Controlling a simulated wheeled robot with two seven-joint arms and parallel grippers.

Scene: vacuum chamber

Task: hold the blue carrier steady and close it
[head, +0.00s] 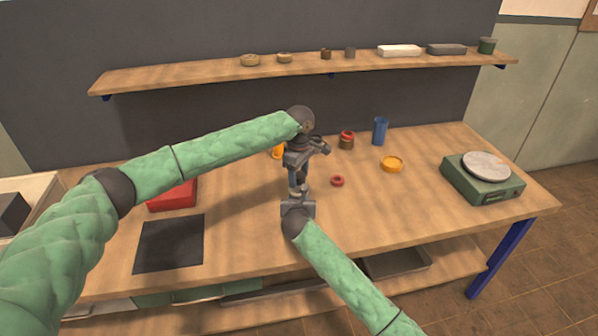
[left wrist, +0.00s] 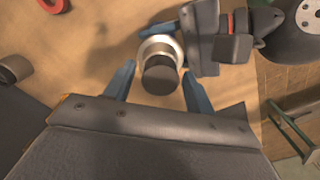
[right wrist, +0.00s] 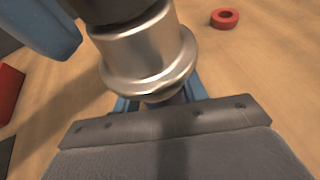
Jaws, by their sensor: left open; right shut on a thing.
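A silver flanged cylinder (right wrist: 150,50) with a dark top part stands upright in my right gripper (head: 298,197), which is shut on its lower end. My left gripper (head: 298,178) points down from above with its jaws open. In the left wrist view, its blue fingers stand on either side of the dark round top (left wrist: 160,78), apart from it. The silver rim (left wrist: 158,45) shows just beyond. A blue cylinder (head: 380,131) stands upright at the back of the table. I cannot tell which of the two is the blue carrier. The held thing is mostly hidden in the head view.
An orange dish (head: 392,164), a red ring (head: 337,181) and a brown jar with a red top (head: 347,140) are nearby on the table. A green scale (head: 482,184) stands right, a red box (head: 172,196) and black mat (head: 169,243) left. A shelf (head: 300,67) runs behind.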

